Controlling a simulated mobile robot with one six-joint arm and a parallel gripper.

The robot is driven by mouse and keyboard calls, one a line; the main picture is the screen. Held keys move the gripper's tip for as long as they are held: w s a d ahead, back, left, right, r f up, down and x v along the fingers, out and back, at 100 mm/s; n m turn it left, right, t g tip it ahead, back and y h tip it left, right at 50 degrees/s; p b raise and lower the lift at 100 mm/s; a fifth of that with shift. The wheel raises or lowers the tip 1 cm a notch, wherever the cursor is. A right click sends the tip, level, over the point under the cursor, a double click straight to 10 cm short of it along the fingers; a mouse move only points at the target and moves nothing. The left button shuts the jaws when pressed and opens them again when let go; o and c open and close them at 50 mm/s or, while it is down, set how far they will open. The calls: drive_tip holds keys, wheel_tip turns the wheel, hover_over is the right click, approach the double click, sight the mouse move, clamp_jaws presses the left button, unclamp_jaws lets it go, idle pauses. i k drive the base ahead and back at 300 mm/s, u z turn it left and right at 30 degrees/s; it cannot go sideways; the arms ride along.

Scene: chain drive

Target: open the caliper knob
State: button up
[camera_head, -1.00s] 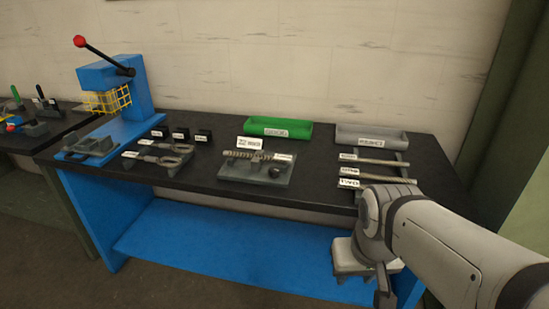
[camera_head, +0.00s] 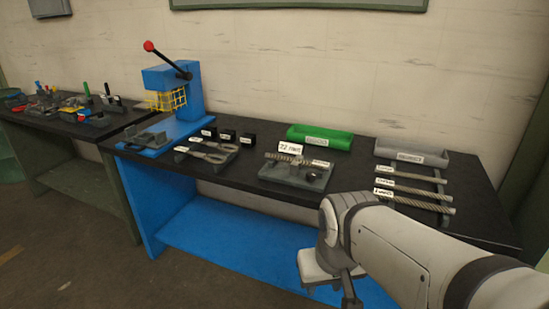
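A grey fixture (camera_head: 295,181) sits on the black workbench, right of the middle of the view. A chain (camera_head: 289,159) lies along it, with small white labels at it. A small dark round part (camera_head: 312,176) sits on its front right; I cannot tell whether this is the caliper knob. Two grey hand tools (camera_head: 210,153) lie in a holder to its left; their type is too small to tell. My gripper (camera_head: 333,280) hangs low in front of the bench, well apart from the fixture. Its fingers are mostly hidden, so open or shut does not show.
A blue press (camera_head: 177,92) with a red-ball lever stands left on the bench. A green tray (camera_head: 320,137) and a grey tray (camera_head: 411,153) stand at the back. Several labelled rods (camera_head: 415,190) lie at right. Another cluttered table (camera_head: 45,125) stands far left. Floor shows at lower left.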

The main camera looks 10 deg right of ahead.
sight(311, 176)
drive_tip(key=u, duration=0.05)
drive_tip(key=i, duration=1)
drive_tip(key=u, duration=0.05)
